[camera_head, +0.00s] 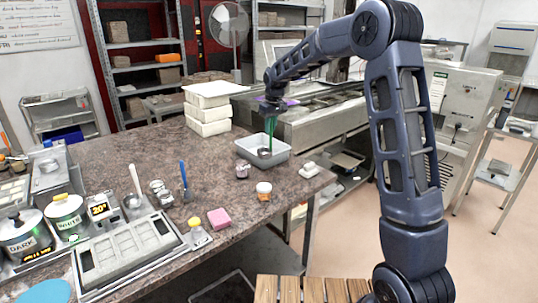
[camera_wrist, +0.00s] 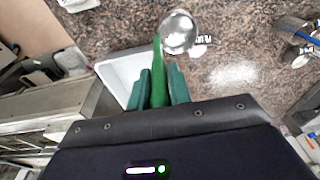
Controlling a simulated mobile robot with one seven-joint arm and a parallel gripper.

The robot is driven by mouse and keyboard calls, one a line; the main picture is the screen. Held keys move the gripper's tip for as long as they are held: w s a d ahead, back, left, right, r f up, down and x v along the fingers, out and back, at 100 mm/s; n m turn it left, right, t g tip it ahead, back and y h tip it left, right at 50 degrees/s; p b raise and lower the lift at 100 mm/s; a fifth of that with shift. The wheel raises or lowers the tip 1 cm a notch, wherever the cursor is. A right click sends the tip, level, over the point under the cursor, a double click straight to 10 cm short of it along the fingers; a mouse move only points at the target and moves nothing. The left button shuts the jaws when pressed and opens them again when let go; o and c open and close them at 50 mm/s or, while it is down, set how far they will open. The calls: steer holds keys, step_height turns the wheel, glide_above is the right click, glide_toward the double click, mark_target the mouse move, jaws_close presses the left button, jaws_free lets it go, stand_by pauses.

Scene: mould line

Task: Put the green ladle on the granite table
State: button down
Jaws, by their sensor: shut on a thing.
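My gripper (camera_head: 271,108) is shut on the handle of the green ladle (camera_head: 269,130), which hangs bowl-down below it. In the wrist view the green handle (camera_wrist: 158,88) is between the fingers (camera_wrist: 160,85), and the round metal bowl (camera_wrist: 178,32) is beyond them. The granite table (camera_head: 120,155) has a speckled brown top. In the head view the bowl overlaps the grey bin (camera_head: 246,157) on the table. In the wrist view the bowl shows against granite beside the bin (camera_wrist: 116,72). Its exact height is unclear.
A blue-handled tool (camera_head: 184,178) is farther left. Bare granite lies between these.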

step_height(320, 180, down, 12)
steer(key=shift+f, duration=0.25)
stand_by(0.4)
steer(key=c, duration=1.3)
jaws_free()
steer(key=shift+f, duration=0.15)
